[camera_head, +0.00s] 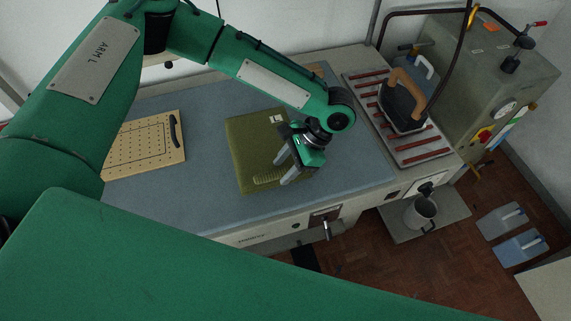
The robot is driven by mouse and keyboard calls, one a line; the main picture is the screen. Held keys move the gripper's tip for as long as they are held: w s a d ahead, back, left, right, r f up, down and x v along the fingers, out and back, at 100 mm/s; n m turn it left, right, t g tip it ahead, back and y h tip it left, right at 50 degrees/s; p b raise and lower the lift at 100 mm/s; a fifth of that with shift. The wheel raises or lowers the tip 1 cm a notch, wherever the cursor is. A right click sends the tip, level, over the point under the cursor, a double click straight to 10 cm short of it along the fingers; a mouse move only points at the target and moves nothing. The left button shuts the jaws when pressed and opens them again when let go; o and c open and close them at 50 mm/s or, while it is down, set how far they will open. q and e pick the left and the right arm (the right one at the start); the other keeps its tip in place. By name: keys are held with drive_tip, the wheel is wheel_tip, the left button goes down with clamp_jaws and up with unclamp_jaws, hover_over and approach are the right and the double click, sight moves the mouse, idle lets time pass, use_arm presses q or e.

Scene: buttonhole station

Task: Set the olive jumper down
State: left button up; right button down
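The olive jumper (250,145) is a folded, flat rectangle lying on the blue-grey padded table top (215,190). It has a small white label near its far right corner and a ribbed band near its front edge. My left gripper (281,173) is over the jumper's right front part, pointing down and left. Its two grey fingers are spread apart with no cloth visibly pinched between them. Whether the fingertips touch the jumper I cannot tell. The gripper and wrist hide part of the jumper's right side. My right gripper is not in view.
A perforated wooden board (145,145) with a dark handle lies left of the jumper. An iron (403,100) sits on a red-barred rest (420,151) at the right, beside a grey-green boiler (490,75). Bare padding lies in front of the jumper and on both sides.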

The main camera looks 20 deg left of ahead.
use_arm(q)
drive_tip(key=b+v, duration=0.2)
drive_tip(key=v, duration=1)
idle(0.3)
